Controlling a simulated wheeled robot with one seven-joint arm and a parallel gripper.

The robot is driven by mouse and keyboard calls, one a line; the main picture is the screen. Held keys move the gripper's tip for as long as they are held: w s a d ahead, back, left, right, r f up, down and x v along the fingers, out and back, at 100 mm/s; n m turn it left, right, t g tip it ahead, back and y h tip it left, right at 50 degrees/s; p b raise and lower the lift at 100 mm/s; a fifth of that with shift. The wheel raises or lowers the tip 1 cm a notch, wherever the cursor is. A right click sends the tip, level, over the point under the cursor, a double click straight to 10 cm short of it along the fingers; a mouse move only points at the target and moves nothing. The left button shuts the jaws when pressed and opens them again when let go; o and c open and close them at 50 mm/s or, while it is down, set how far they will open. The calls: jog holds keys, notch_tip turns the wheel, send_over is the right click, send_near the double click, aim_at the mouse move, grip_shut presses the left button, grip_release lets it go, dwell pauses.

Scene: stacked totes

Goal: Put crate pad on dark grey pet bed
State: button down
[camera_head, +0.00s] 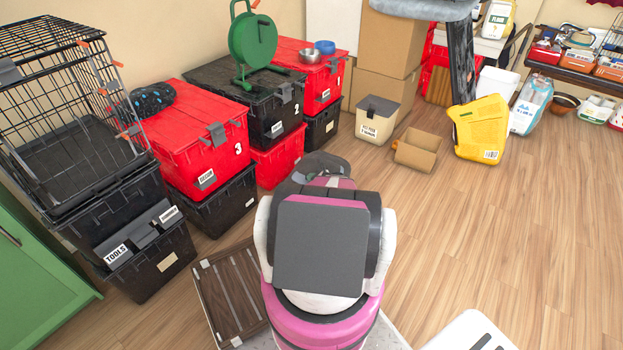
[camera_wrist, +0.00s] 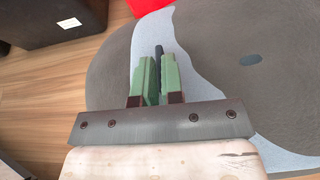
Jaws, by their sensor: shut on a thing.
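In the wrist view, my gripper (camera_wrist: 159,80) has its green fingers shut around a thin dark edge. A flat pad, light blue-grey with a wavy dark grey area, lies below and beyond the fingers; I take it to be the crate pad (camera_wrist: 143,45). A rounded dark grey surface, apparently the pet bed (camera_wrist: 108,75), shows at its left. I cannot tell whether the pad rests on it or hangs just above. In the head view, my arm hides the gripper and most of both; a dark grey rounded shape shows beyond it.
Stacked black and red totes (camera_head: 200,145) stand at the left, with a wire crate (camera_head: 70,110) on the nearest stack. A slatted brown panel (camera_head: 228,292) lies left of my arm. A lidded bin (camera_head: 375,125) and yellow container (camera_head: 482,130) stand beyond.

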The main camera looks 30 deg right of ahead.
jog(key=shift+f, duration=0.3)
jog(key=c, duration=1.2)
grip_release()
jog(key=shift+c, duration=0.2)
